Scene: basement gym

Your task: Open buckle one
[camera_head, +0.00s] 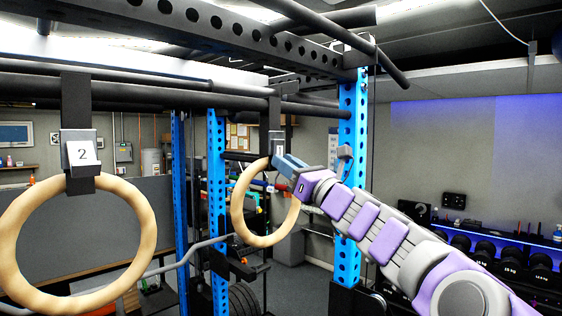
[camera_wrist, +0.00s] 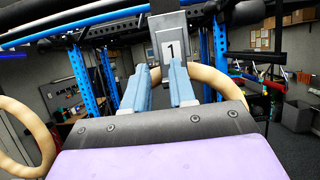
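Buckle one is a grey metal buckle with a white plate marked 1 (camera_wrist: 170,47), on a dark strap. It is ahead of my gripper (camera_wrist: 161,73) in the wrist view, at the tips of the two blue fingers. The fingers are apart with a gap between them, and I cannot tell if they touch the buckle. A wooden ring (camera_wrist: 226,82) hangs below the buckle, partly hidden by the fingers and gripper body. In the head view the buckle (camera_head: 277,146) hangs at the centre, and my gripper (camera_head: 284,163) reaches it from the lower right.
A second buckle marked 2 (camera_head: 82,153) with its own wooden ring (camera_head: 147,232) hangs at the left. Blue rack uprights (camera_head: 349,185) stand close behind my arm, and black bars cross overhead. A dumbbell rack (camera_head: 510,262) is at the right.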

